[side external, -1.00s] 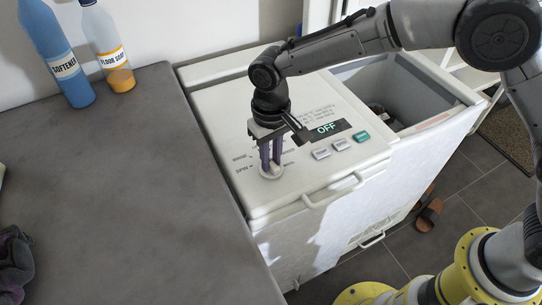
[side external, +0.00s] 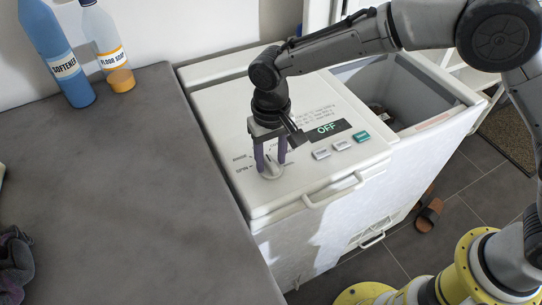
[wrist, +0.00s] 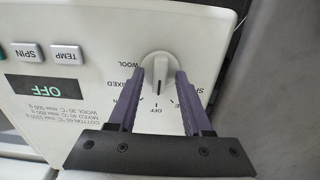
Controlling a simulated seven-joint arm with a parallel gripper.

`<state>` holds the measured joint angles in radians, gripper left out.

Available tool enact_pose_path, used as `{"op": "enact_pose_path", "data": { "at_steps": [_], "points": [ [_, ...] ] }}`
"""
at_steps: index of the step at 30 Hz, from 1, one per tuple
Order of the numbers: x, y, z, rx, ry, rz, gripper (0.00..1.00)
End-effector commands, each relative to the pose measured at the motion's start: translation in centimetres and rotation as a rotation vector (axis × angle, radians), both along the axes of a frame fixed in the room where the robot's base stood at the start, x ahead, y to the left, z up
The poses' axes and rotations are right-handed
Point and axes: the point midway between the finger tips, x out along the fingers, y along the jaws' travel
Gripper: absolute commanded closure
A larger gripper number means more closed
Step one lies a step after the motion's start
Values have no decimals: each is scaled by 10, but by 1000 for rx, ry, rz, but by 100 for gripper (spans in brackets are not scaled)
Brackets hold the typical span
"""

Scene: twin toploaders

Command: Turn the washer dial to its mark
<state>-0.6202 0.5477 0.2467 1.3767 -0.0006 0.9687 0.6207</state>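The washer dial (side external: 271,171) is a round white knob with a raised grip bar, near the front left of the washer's top panel. The display (side external: 323,130) reads OFF. My gripper (side external: 270,168) points down over the dial. Its purple fingers are apart, one on each side of the bar, and in the wrist view my gripper (wrist: 159,77) shows gaps beside the bar.
Several buttons (side external: 342,144) sit right of the dial, and a white handle (side external: 333,190) runs along the front edge. An open-topped compartment (side external: 400,95) lies behind right. The grey counter (side external: 110,190) at left is mostly clear; a softener bottle (side external: 58,55) stands at its back.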

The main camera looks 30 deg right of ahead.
Motion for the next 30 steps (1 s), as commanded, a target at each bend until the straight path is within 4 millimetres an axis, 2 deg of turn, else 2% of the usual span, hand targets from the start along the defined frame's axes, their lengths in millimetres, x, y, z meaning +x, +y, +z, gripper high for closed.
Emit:
{"op": "enact_pose_path", "data": {
  "at_steps": [8,13,17,24,30],
  "points": [
    [0,0,0,0,1,0,49],
    [0,0,12,1,-1,0,49],
    [1,1,35,3,-3,0,49],
    [0,1,88,3,-4,0,49],
    [0,0,122,2,-2,0,49]
  ]
}}
